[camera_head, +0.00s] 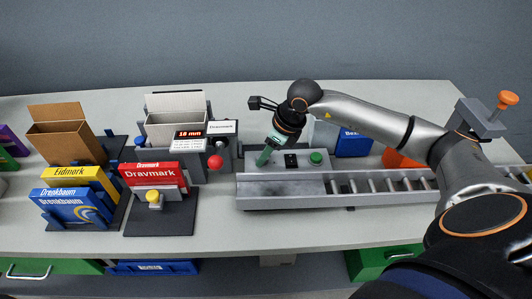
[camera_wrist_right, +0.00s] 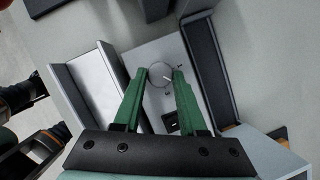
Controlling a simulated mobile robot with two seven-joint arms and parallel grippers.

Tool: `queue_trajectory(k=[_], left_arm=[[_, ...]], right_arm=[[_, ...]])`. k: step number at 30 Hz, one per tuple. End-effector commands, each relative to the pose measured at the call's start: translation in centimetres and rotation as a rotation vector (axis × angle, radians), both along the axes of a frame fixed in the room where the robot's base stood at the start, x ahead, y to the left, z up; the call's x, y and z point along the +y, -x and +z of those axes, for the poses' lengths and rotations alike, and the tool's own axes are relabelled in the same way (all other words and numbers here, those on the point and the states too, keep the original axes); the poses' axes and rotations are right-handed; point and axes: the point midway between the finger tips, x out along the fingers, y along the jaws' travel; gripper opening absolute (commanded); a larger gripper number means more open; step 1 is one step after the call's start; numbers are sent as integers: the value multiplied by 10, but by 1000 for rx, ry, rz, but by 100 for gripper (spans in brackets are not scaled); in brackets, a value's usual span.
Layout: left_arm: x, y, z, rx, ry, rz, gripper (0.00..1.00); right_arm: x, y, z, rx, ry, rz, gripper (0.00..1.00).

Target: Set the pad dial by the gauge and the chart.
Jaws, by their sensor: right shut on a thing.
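The gauge (camera_head: 188,133) is a small black display with red digits that seem to read 10 mm, though the first view is too coarse to be sure. A white chart card (camera_head: 188,144) sits just below it; its lines are too small to read. My right gripper (camera_head: 263,158) points down at the left end of the grey conveyor unit. In the wrist view its green fingers (camera_wrist_right: 161,82) are shut on the round grey dial (camera_wrist_right: 159,71), which has a light pointer line and small marks around it. The gripper hides the dial in the head view. My left gripper is not in view.
A red ball knob (camera_head: 215,162), a red Dravmark box (camera_head: 153,177) and an open white carton (camera_head: 176,127) stand left. Bare table lies in front.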

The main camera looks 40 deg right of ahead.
Motion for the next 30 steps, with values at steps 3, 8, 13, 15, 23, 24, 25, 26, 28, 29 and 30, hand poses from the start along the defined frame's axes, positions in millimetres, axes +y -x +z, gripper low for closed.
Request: queue_trajectory(k=[3,8,13,15,23,24,25,26,28,29,30], left_arm=[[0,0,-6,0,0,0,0],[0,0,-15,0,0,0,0],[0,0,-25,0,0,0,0],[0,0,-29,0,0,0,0],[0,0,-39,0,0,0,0],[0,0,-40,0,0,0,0],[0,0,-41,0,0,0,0],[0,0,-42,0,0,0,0],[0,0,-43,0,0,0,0],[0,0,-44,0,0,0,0],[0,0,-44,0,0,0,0]], right_arm=[[1,0,-1,-4,1,-67,0],[3,0,-2,-4,-1,-194,0],[4,1,-2,-5,-1,-343,0],[5,1,-2,-5,-1,-401,0],[6,1,-1,-3,-1,-587,0],[7,1,-1,-5,-1,-609,0],[7,1,0,-5,-1,-624,0],[7,1,0,-3,-1,-639,0],[7,1,0,-4,-2,-668,0],[7,1,0,-3,-1,-679,0],[7,1,0,-4,0,-691,0]])
